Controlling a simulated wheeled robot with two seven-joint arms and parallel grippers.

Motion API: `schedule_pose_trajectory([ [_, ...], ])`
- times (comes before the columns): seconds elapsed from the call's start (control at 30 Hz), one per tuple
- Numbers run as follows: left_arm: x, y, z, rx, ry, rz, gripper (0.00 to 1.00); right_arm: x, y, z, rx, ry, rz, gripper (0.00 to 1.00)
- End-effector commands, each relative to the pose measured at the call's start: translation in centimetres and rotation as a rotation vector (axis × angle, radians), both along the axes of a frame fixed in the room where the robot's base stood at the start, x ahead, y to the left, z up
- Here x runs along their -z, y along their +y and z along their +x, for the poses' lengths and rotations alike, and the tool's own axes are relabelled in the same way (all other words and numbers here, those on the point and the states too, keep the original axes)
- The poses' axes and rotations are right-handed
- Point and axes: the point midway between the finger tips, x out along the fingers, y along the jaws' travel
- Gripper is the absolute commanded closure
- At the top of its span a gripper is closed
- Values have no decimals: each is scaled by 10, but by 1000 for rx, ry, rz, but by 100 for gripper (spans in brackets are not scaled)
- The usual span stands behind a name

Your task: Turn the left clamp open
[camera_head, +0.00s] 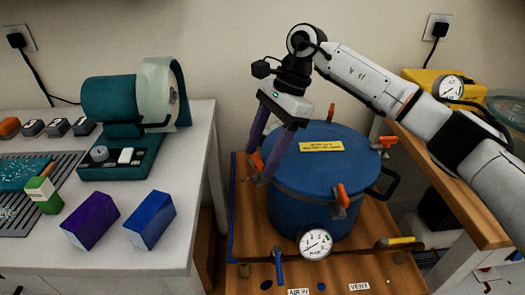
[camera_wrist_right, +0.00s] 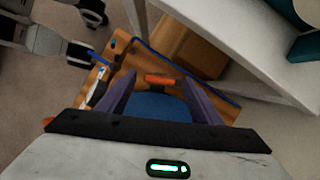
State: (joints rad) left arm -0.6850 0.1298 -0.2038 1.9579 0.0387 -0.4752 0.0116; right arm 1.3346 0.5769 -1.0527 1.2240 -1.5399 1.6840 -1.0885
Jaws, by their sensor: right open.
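The blue pressure pot (camera_head: 318,185) stands on a wooden board, its lid held by clamps with orange handles. The left clamp (camera_head: 257,160) is at the lid's left edge, partly hidden by my right gripper (camera_head: 260,164). That gripper points down with its two purple fingers apart, one on either side of the clamp's handle. In the right wrist view, the orange handle (camera_wrist_right: 160,80) shows between the open fingertips (camera_wrist_right: 158,78). I cannot tell whether either finger touches it. My left gripper is not in view.
Other orange clamps stand at the lid's back (camera_head: 331,112), right (camera_head: 386,141) and front (camera_head: 342,195). A pressure gauge (camera_head: 316,243) and a blue-handled valve (camera_head: 279,265) are in front. The white bench (camera_head: 207,150) on the left carries a teal machine (camera_head: 110,100) and boxes.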

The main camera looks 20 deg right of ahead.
Motion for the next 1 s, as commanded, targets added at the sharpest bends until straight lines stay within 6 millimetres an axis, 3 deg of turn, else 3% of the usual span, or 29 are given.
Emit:
schedule_pose_trajectory([
  [0.17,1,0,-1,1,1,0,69,-12,-5,1,2,-2,0,41],
  [0.6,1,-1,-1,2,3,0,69,-84,-34,5,2,-1,0,41],
  [1.0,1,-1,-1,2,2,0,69,-95,-39,5,-1,0,0,41],
])
